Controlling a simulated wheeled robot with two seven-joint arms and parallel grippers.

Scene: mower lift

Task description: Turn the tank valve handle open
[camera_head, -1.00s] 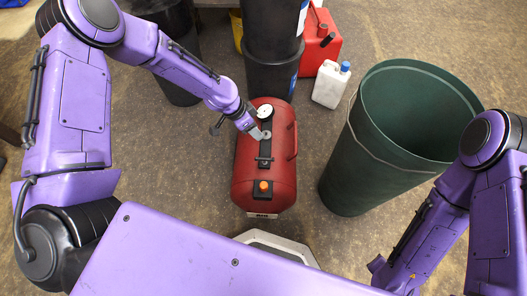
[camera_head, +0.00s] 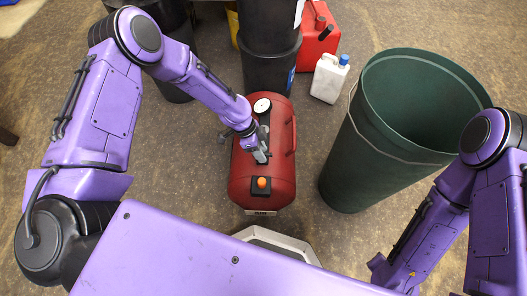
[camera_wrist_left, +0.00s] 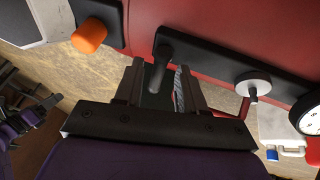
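The red tank (camera_head: 283,180) lies on the floor at the centre of the head view. Its top carries a white gauge (camera_head: 262,105) and an orange knob (camera_head: 262,183). In the left wrist view, a black lever (camera_wrist_left: 160,65), which looks like the valve handle, sticks out from a black plate on the tank. My left gripper (camera_wrist_left: 157,88) is open, with its two fingers apart and the lever's end between them; contact cannot be told. In the head view, my left gripper (camera_head: 261,155) covers the lever.
A large green bin (camera_head: 360,165) stands right of the tank. Black bins (camera_head: 270,70), a white jug (camera_head: 329,79) and a red can (camera_head: 316,42) stand behind it. A grey round knob (camera_wrist_left: 253,82) is near the lever. Floor left of the tank is clear.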

